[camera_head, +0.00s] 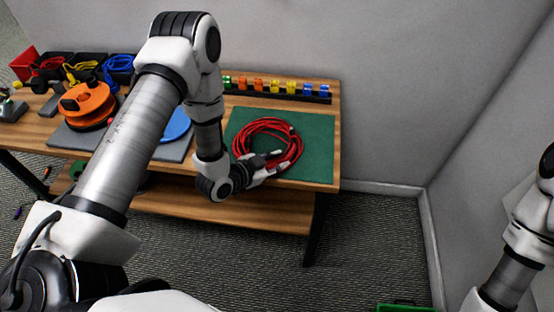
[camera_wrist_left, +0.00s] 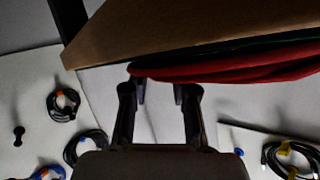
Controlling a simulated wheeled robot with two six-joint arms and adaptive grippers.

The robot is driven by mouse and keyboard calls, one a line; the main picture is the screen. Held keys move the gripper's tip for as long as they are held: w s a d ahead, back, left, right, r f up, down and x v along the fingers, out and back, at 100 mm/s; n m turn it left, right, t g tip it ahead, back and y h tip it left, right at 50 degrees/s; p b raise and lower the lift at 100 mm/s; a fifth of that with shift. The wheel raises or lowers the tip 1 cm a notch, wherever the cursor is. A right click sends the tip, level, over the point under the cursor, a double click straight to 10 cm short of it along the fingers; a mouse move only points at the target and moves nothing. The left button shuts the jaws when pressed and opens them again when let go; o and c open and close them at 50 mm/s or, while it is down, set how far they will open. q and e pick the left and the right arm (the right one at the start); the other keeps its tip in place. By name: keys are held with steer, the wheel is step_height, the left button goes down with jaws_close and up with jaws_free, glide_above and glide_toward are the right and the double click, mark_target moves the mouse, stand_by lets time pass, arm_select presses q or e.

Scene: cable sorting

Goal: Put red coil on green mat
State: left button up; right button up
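The red coil (camera_head: 267,121) is a loose ring of red cable lying on the green mat (camera_head: 318,150) at the table's right end. My left gripper (camera_head: 271,163) is at the coil's front side, close over its near strands. In the left wrist view the gripper's two fingers (camera_wrist_left: 159,93) stand apart with a clear gap and nothing visible between them. The red coil (camera_wrist_left: 230,73) shows just beyond the fingertips there; whether they touch it I cannot tell. My right gripper is not in view; only part of that arm shows at the right edge.
A rack of coloured connectors (camera_head: 275,90) stands behind the mat. An orange cable reel (camera_head: 87,104), a blue disc (camera_head: 177,124) and bins with cables (camera_head: 82,68) are to the left. Several coiled cables (camera_wrist_left: 63,104) show on a pale surface in the wrist view.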

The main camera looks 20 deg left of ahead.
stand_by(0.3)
arm_select(q)
steer(key=shift+s+r, duration=0.1)
steer(key=shift+r, duration=0.05)
steer(key=v, duration=1.2)
steer(key=s+d+f+n+g+y, duration=0.1)
steer(key=s+f+n+g+y, duration=0.4)
steer(key=s+f+n+g, duration=0.3)
steer(key=s+f+g, duration=0.4)
steer(key=s+f, duration=0.3)
steer(key=s, duration=0.2)
steer(key=shift+s+d+f+n, duration=0.2)
steer(key=shift+s+n, duration=0.1)
steer(key=shift+s, duration=0.1)
steer(key=shift+d, duration=0.1)
